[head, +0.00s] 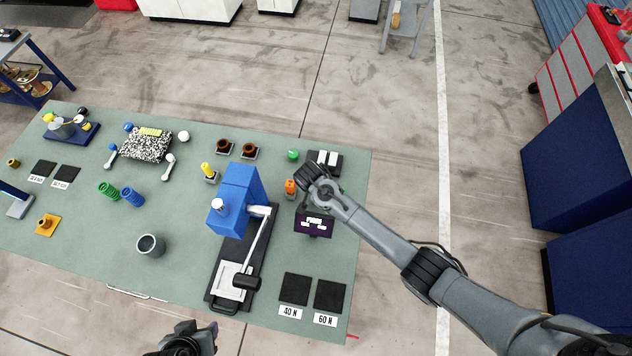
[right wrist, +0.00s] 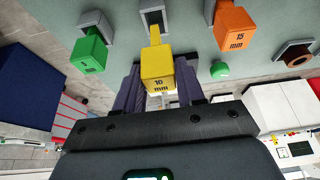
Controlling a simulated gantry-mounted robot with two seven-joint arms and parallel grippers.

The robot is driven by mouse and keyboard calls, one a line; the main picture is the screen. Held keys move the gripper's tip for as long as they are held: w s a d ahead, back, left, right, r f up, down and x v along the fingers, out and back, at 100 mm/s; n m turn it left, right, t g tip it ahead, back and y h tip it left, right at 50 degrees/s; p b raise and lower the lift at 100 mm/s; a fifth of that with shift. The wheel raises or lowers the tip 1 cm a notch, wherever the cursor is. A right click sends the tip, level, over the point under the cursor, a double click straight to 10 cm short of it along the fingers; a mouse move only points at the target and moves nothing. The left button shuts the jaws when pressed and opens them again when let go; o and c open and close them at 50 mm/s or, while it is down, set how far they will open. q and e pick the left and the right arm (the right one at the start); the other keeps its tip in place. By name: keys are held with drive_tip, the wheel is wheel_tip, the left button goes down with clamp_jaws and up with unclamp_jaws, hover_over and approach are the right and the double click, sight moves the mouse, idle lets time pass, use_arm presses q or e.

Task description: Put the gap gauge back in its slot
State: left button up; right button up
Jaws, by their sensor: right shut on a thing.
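A yellow gauge marked 10 mm (right wrist: 158,70) is between the two dark purple fingers of my right gripper (right wrist: 159,78), which is shut on it. Its narrow end points at a grey square socket (right wrist: 141,20); I cannot tell whether it has entered. A green gauge (right wrist: 90,50) is to the left and an orange gauge marked 15 mm (right wrist: 235,28) to the right, each by its own socket. In the head view the orange gauge (head: 290,186) shows beside my right wrist, which hides the held gauge. My left gripper (head: 212,330) is at the bottom edge; its opening is unclear.
A blue press (head: 240,190) with a lever stands left of my right arm. A green button (head: 292,155) and brown cups on square bases (head: 249,150) are close behind. Two black pads labelled 40 N and 60 N (head: 295,288) lie at the front right of the green table (head: 180,270).

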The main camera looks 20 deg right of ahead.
idle(0.3)
idle(0.5)
drive_tip(key=shift+p, duration=0.4)
drive_tip(key=shift+f, duration=0.2)
idle(0.3)
drive_tip(key=shift+f+b, duration=0.8)
drive_tip(key=shift+f, duration=0.15)
drive_tip(key=shift+f+b, duration=0.65)
drive_tip(key=shift+f, duration=0.25)
drive_tip(key=o, duration=1)
